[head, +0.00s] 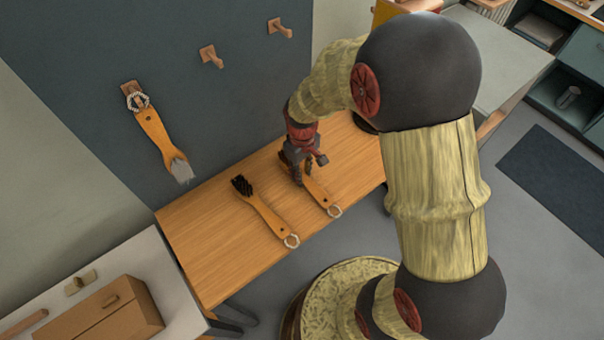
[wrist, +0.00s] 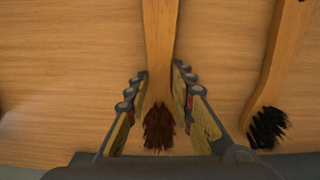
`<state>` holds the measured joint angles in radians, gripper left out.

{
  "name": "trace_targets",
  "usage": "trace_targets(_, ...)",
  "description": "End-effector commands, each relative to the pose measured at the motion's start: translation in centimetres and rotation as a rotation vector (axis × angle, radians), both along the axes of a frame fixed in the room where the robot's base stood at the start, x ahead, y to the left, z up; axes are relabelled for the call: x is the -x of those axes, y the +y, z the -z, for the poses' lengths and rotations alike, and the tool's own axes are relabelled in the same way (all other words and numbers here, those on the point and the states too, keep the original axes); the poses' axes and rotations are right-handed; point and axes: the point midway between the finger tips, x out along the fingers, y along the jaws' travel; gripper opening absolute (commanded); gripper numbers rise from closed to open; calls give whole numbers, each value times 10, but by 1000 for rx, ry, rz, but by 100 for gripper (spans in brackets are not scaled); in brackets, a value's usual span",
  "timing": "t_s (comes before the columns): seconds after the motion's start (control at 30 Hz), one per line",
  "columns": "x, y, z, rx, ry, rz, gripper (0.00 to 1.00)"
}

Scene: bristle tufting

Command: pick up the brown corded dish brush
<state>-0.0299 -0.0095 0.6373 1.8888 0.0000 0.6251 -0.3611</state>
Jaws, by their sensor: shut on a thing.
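The brown-bristled dish brush has a wooden handle (head: 320,194) and a pale cord loop at its end. It lies along the wooden table, with its head mostly hidden by my gripper in the head view. In the wrist view its brown bristles (wrist: 159,128) show between the fingers. My gripper (head: 302,175) is over the head end. In the wrist view my gripper (wrist: 160,82) is shut on the neck of the brush, one finger on each side. I cannot tell any gap between the brush and the table.
A black-bristled brush (head: 263,212) lies beside it on the table (head: 205,230); it also shows in the wrist view (wrist: 268,128). A grey-bristled brush (head: 154,132) hangs on a wall peg. Two other pegs are bare. A wooden box (head: 112,315) stands on the counter at lower left.

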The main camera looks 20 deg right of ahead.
Motion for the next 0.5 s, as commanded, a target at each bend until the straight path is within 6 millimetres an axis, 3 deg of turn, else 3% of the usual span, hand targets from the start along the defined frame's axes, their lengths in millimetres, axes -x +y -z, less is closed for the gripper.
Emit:
trace_targets(0.17,0,0,-9,0,-1,0,0)
trace_targets(0.37,-1,0,-35,0,-2,0,0)
trace_targets(0.5,16,14,-60,-1,-4,-3,0)
